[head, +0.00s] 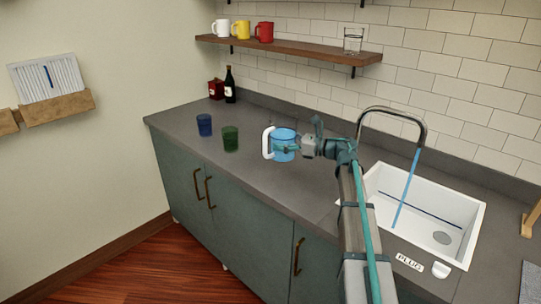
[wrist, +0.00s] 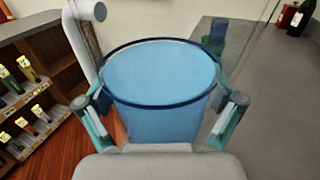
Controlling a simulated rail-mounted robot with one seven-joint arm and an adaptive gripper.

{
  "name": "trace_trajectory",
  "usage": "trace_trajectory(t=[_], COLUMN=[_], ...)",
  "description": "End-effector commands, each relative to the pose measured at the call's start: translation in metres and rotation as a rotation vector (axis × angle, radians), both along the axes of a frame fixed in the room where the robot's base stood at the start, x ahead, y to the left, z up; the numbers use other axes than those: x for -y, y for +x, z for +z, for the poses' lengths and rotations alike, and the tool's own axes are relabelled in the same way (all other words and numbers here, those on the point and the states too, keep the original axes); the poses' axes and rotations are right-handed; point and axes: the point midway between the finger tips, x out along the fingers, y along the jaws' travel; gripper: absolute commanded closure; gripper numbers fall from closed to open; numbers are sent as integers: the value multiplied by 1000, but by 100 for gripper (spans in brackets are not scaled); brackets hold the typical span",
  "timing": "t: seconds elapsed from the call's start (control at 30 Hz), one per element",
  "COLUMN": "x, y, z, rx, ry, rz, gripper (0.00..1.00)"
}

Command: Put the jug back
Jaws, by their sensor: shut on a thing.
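The jug (head: 284,139) is see-through blue with a white handle on its left in the head view. It is upright over the grey counter, left of the sink. I cannot tell whether its base touches the counter. My gripper (head: 291,148) is shut around the jug's body from the right. In the wrist view the jug (wrist: 160,85) fills the middle, with one finger of my gripper (wrist: 160,108) on each side. Its open top and dark blue rim show, and the handle stands at upper left. Its lower part is hidden by my gripper.
A blue cup (head: 204,125) and a green cup (head: 230,139) stand left of the jug. A dark bottle (head: 230,86) and red box (head: 216,89) are behind. A wall shelf (head: 300,48) holds mugs and a glass. Blue water runs from the tap (head: 392,110) into the white sink (head: 466,215).

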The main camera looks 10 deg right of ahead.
Motion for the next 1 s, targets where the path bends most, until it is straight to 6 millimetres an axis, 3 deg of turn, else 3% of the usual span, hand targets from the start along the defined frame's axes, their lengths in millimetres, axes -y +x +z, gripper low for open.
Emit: trace_trajectory(t=[0.03, 0.2, 0.4, 1.0], x=[-1, -7, -11, -16], y=[15, 48, 73, 96], z=[0, -15, -46, -90], rx=[-1, 0, -1, 0], ry=[4, 4, 5, 4], rz=[2, 1, 2, 1], gripper=[58, 58, 58, 58])
